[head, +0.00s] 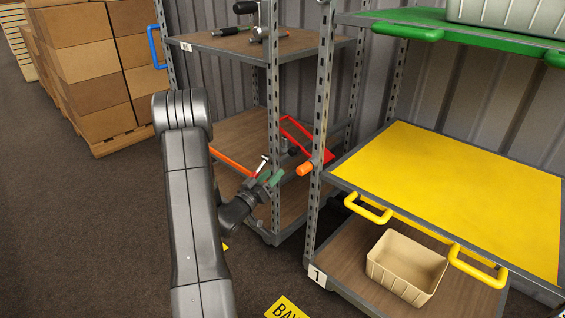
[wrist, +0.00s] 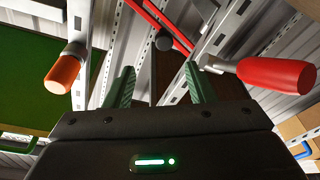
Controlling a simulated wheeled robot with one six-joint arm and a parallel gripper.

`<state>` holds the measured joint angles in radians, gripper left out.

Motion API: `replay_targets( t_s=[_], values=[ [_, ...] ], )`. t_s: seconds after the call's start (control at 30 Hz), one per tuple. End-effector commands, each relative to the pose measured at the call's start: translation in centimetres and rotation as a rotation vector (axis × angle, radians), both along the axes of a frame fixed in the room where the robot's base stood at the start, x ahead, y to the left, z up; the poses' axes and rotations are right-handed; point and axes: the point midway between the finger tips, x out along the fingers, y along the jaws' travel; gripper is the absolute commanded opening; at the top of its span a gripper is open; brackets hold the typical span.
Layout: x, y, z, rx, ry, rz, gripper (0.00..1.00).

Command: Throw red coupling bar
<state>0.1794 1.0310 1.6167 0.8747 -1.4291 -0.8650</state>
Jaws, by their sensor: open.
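My gripper (head: 270,178) is open, its green fingers by the left cart's front post. In the wrist view its fingers (wrist: 160,86) stand apart with nothing held between them. A bent red bar (head: 308,141) lies beyond the gripper, behind the post. In the wrist view thin red rails (wrist: 168,27) run above the fingers, near a dark round knob (wrist: 165,41). A red handle (wrist: 275,74) with a metal end is right of the fingers, apart from them. It seems to match the orange-red bar (head: 232,162) in the head view. I cannot tell which red piece is the coupling bar.
An orange grip (head: 305,169) projects from the right cart's post; it also shows in the wrist view (wrist: 62,75). The right cart has a yellow shelf (head: 455,195) and a beige bin (head: 405,267) below. Cartons (head: 85,60) stand at left. Open floor lies front left.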

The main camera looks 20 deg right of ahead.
Motion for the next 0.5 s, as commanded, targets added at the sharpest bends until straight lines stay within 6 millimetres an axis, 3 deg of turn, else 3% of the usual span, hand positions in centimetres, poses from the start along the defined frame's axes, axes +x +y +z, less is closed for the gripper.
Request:
replay_targets(
  t_s=[0.03,0.13,0.27,0.5],
  values=[
    [-0.2,-0.2,-1.4,-0.077,0.061,0.007,0.5],
    [-0.3,-0.3,-1.9,-0.192,0.136,0.018,0.5],
    [0.1,-0.7,-1.7,-0.239,0.162,0.022,0.5],
    [2.3,-4.1,-0.4,-0.237,0.158,0.019,0.5]
  ],
)
